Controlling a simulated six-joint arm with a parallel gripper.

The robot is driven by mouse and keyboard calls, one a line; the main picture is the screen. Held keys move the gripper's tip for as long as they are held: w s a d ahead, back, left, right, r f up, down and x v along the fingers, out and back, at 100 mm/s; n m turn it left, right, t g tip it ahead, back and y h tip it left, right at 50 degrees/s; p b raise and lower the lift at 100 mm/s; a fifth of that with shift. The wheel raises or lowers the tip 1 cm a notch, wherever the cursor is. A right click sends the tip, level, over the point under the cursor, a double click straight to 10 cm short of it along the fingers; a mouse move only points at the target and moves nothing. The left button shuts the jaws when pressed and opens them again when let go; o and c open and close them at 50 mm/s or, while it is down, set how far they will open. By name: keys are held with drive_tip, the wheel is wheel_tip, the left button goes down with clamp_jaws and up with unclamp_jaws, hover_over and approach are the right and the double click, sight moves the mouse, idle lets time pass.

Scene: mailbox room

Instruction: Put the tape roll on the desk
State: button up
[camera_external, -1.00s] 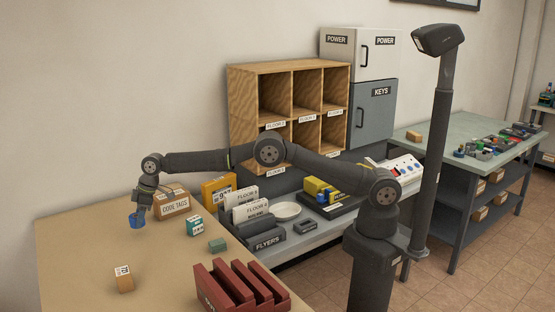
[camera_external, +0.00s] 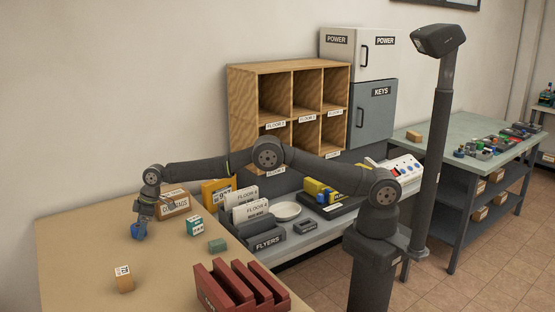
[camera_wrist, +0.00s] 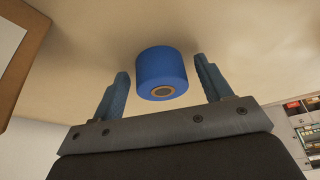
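The blue tape roll (camera_external: 138,231) is at the left of the tan desk (camera_external: 80,245), just below my gripper (camera_external: 144,214). It appears to rest on the desk. In the wrist view the tape roll (camera_wrist: 161,68) lies between my two fingers, with a visible gap on each side. A brown core shows at its near end. My gripper (camera_wrist: 162,70) is open and still around or just above the roll.
The code tags box (camera_external: 176,208) stands close to the right of my gripper. A teal box (camera_external: 195,226), a green block (camera_external: 217,245), a small labelled carton (camera_external: 123,279) and red holders (camera_external: 240,290) are also on the desk. The desk's front left is clear.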

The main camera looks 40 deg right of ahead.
drive_tip(key=v, duration=1.6)
drive_tip(key=shift+d, duration=0.25)
drive_tip(key=shift+o, duration=0.6)
drive_tip(key=shift+w+d+r, duration=0.1)
drive_tip(key=shift+d+r, duration=0.2)
drive_tip(key=shift+r, duration=0.25)
drive_tip(key=t+y, duration=0.1)
drive_tip(key=y, duration=0.3)
approach(138, 226)
drive_tip(key=x, duration=0.5)
drive_tip(key=shift+w+d, duration=0.1)
drive_tip(key=shift+w, duration=0.05)
drive_tip(key=shift+x, duration=2.75)
